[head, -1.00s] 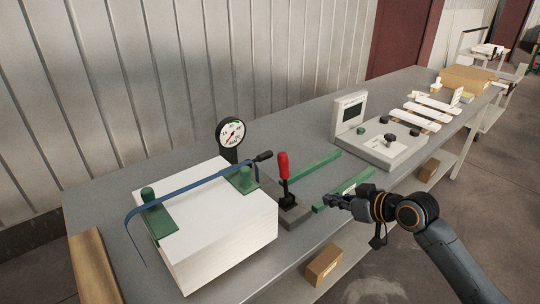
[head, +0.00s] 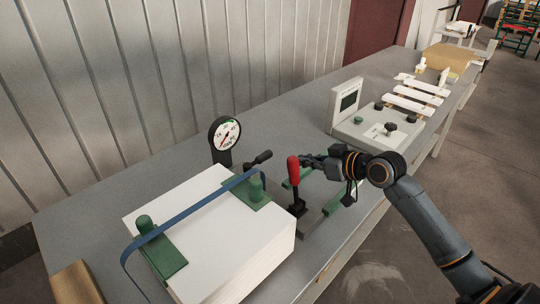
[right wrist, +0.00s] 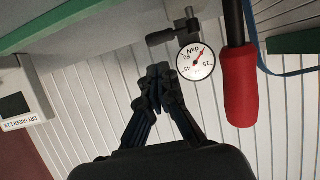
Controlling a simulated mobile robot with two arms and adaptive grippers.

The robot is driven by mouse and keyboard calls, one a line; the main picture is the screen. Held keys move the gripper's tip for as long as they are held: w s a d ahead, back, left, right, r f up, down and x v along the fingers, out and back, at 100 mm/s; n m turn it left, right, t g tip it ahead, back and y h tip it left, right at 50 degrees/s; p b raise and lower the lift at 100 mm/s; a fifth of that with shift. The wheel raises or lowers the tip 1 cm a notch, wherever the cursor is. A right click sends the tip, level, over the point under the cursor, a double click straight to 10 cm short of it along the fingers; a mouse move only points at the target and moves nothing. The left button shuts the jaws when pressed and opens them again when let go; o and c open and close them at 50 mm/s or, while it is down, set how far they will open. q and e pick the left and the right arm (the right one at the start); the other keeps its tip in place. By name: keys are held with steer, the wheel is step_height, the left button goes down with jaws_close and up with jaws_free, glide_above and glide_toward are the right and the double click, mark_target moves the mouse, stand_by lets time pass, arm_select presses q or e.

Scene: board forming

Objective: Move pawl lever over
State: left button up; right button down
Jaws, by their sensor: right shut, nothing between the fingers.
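A lever with a red grip (head: 293,170) stands nearly upright on a grey base beside the stack of white boards. It also shows in the right wrist view (right wrist: 241,85), to the right of the fingers. A black-handled crank (head: 259,158) sits by the dial gauge (head: 225,134). My right gripper (head: 308,161) is shut and empty, its tips close to the right of the red grip in the head view. In the right wrist view its fingertips (right wrist: 158,76) show a gap to the red grip. Contact cannot be told from the head view. My left gripper is not in view.
A blue strap (head: 190,213) runs over the white board stack (head: 228,236) and its green corner pieces. A grey control box (head: 345,134) with knobs stands beyond my right gripper. Green rails lie under my right arm.

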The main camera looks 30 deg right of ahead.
mark_target(266, 157)
steer(key=p+x, duration=0.2)
steer(key=x, duration=0.9)
steer(key=shift+w+a+r, duration=0.1)
steer(key=shift+w+a, duration=0.05)
steer(key=shift+x, duration=0.8)
